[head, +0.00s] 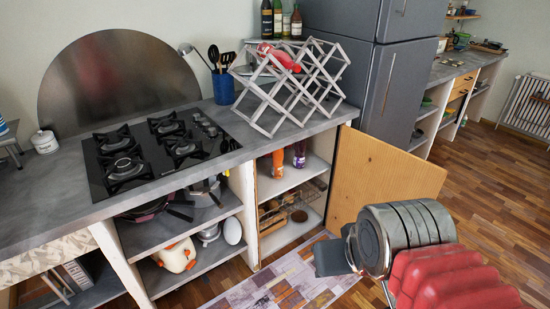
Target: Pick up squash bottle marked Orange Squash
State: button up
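An orange bottle (278,164) stands upright on the upper shelf inside the open cupboard under the counter. A purple bottle (299,155) stands just to its right. Both labels are too small to read; the orange one fits the task by colour. My gripper (334,258) shows at the lower right, in front of the cupboard and apart from the bottles. Its fingers are mostly hidden by the wrist, so I cannot tell if it is open or shut.
The wooden cupboard door (384,180) stands open to the right of the bottles. A wooden post (246,215) borders the opening on the left. A lower shelf (285,236) holds a rack and small items. A folding wooden rack (290,85) stands on the counter above. A rug (285,285) lies in front.

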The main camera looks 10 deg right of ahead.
aim_at(277, 156)
jog(key=u, duration=0.05)
jog(key=i, duration=0.85)
jog(key=u, duration=2.9)
jog(key=k, duration=0.2)
jog(key=z, duration=0.1)
